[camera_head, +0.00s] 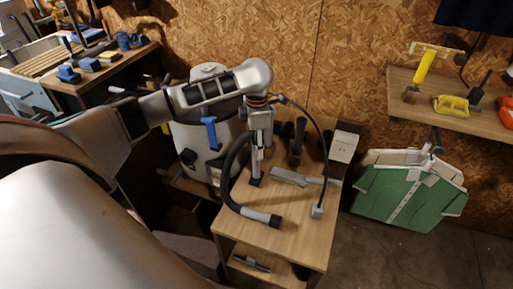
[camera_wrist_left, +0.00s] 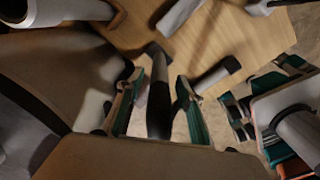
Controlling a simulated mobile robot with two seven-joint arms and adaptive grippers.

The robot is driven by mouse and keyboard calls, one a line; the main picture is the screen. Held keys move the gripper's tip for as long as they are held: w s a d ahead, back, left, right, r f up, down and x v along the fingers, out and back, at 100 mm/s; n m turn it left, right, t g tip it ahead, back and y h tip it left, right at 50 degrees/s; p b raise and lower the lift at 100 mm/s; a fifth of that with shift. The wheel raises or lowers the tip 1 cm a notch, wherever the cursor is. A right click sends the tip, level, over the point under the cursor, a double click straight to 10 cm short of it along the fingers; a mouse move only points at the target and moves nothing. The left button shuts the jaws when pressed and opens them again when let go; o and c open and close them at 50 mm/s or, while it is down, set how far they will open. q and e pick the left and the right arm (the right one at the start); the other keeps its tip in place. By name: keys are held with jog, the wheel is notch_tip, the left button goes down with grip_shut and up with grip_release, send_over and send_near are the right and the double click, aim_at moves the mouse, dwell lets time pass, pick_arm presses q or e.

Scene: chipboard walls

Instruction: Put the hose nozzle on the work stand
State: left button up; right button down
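A dark curved hose with a grey nozzle end (camera_head: 262,217) lies over the front of a wooden stand (camera_head: 290,240). I take this as the work stand. My left gripper (camera_head: 256,180) points down over the stand, just behind the hose. In the left wrist view the gripper's two teal fingers (camera_wrist_left: 159,88) stand apart. A dark tube (camera_wrist_left: 159,105) shows between them, with gaps on both sides; whether it is touched is unclear. A grey piece with a dark end (camera_wrist_left: 216,76) lies beside the fingers. My right gripper is not clearly in view.
A flat grey tool (camera_head: 290,176), a dark upright tool (camera_head: 298,140) and a cable plug (camera_head: 317,211) are on the stand. A white box (camera_head: 343,147) is at its back right. A grey canister (camera_head: 200,140) stands behind left. The front right top is bare.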

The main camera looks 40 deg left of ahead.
pick_arm(q)
notch_tip(320, 180, up, 11)
jog(key=p, duration=0.3)
jog(key=shift+r, duration=0.1)
dwell(0.4)
